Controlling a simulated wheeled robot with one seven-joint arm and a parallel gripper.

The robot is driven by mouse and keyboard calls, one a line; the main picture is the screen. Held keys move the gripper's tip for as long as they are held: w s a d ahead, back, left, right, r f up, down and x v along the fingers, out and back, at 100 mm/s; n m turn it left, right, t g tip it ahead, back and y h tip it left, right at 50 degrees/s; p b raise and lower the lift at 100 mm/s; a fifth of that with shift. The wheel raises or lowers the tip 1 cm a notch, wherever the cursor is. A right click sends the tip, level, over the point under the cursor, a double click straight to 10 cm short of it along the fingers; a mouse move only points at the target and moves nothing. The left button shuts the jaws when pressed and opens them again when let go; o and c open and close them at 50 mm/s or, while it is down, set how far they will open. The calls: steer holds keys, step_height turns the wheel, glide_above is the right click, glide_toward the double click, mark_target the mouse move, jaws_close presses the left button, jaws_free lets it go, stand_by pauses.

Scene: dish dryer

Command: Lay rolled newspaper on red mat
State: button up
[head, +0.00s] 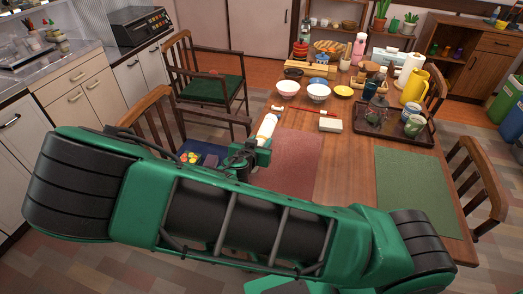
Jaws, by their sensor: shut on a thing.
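The rolled newspaper (267,126) shows as a short pale roll at the table's left edge, just beyond my gripper (259,146). My gripper is shut on it, and the fingers and wrist hide its lower part. The red mat (298,158) lies flat on the wooden table, just right of my gripper. My green arm crosses the foreground and hides the mat's near part. I cannot tell whether the roll touches the table or mat.
A green mat (412,185) lies at the right. A dark tray (425,135) holds a teapot and cups. Bowls (318,92), a red stick (318,112) and a pale block (330,125) stand or lie beyond the red mat. Chairs (207,75) flank the table.

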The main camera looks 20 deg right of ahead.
steer(key=shift+f, duration=2)
steer(key=o, duration=1.2)
steer(key=shift+f, duration=0.1)
steer(key=shift+c, duration=0.2)
steer(key=v, duration=1.2)
